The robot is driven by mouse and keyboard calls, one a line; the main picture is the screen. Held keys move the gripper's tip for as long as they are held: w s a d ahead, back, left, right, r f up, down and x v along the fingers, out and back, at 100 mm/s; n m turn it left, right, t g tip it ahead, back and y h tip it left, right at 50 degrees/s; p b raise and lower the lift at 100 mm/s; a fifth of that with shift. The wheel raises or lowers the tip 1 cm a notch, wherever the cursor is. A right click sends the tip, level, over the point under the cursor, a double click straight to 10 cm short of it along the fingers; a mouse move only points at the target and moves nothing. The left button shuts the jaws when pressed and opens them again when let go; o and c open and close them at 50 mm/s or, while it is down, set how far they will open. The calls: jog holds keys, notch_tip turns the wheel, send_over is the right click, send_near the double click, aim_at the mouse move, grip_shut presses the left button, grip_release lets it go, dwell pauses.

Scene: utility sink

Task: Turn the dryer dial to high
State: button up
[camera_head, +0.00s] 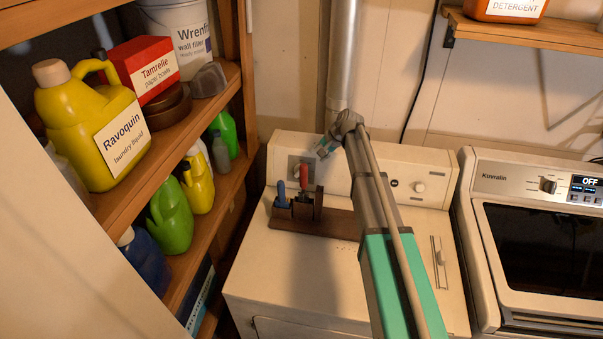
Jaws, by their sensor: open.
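A white machine (290,262) with a raised back control panel (350,165) stands in the middle; I take it to be the dryer. At the panel's left end is a grey plate (292,163), where a dial is partly hidden behind a red-handled tool (304,176). A small pale knob (420,187) and a dark button (394,183) sit further right on the panel. My gripper (322,153) is open and empty, just right of the grey plate. I cannot tell whether it touches the panel. The dial's setting is not readable.
A wooden holder (315,222) with red and blue-handled tools (281,194) stands before the panel. A Kuvralin appliance (500,180) with a knob (547,184) and an OFF display (586,185) is at right. Loaded shelves (215,88) stand left; a detergent shelf (540,32) is top right.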

jog(key=shift+b+x, duration=5.15)
jog(key=shift+x, duration=1.25)
grip_shut()
